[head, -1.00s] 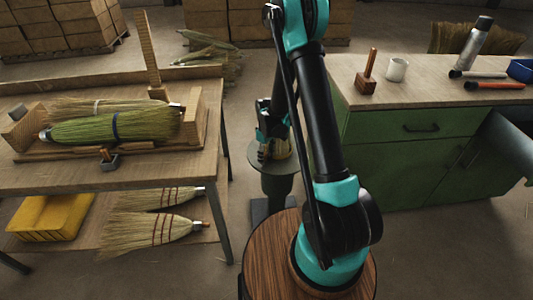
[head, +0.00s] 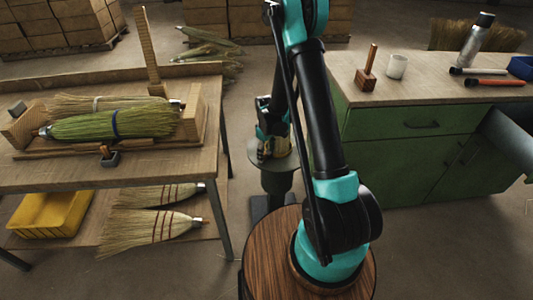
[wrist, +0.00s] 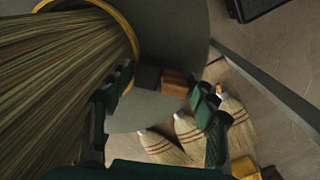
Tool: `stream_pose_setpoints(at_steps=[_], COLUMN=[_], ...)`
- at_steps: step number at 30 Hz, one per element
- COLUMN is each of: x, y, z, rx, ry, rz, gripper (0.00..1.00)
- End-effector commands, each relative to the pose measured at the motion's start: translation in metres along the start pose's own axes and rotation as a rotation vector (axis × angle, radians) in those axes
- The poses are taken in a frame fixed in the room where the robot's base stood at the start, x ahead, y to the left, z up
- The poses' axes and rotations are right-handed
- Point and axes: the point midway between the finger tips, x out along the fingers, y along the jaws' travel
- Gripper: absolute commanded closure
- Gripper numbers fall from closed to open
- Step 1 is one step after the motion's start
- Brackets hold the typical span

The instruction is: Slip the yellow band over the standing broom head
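The standing broom head fills the left of the wrist view as a large bundle of straw bristles (wrist: 50,75). The yellow band (wrist: 128,32) arcs around the bundle's upper right edge; the rest of it is out of frame or hidden. My gripper (wrist: 162,84) is right beside the band, its dark green fingers on either side of a small dark and brown block next to the band. In the head view my gripper (head: 268,130) is over the small round grey stand, and my arm hides most of the broom head.
The round grey stand (head: 290,163) is beyond my wooden-topped base. A workbench (head: 60,178) with brooms stands at left, with more brooms (head: 155,227) and a yellow bin (head: 47,215) below. A green cabinet (head: 400,165) with a mug and tools is at right.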

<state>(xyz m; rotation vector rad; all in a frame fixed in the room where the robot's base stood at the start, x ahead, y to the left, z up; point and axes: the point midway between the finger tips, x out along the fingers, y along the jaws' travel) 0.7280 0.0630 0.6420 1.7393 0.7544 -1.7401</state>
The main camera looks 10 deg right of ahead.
Motion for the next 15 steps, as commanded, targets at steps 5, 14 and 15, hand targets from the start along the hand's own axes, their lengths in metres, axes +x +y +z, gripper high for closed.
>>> stream_pose_setpoints(at_steps=[5, 14, 15], x=[0.0, -0.0044, -0.0076], y=[0.0002, 0.0001, 0.0001], z=[0.0, 0.0, 0.0001], rx=[0.0, 0.0, 0.0], ry=[0.0, 0.0, 0.0], rz=[0.0, 0.0, 0.0], gripper=[0.26, 0.26, 0.26])
